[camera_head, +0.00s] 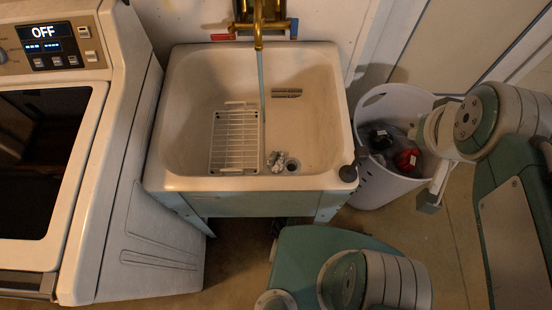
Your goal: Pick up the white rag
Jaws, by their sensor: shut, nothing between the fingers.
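A small crumpled whitish rag (276,161) lies on the floor of the utility sink (312,125), close to the drain (292,165) and right of the white wire rack. My arm reaches in from the right. Its end, my gripper (430,202), hangs beside the laundry basket, right of and outside the sink. It is shut and empty, well apart from the rag. The fingers are small and hard to make out here.
A wire rack (235,138) lies in the sink's left half. A brass faucet (258,25) overhangs the back, with a thin bluish streak below. A dark knobbed object (350,172) sits at the front right corner. A white basket (375,105) holds dark and red items. A washer (130,200) stands left.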

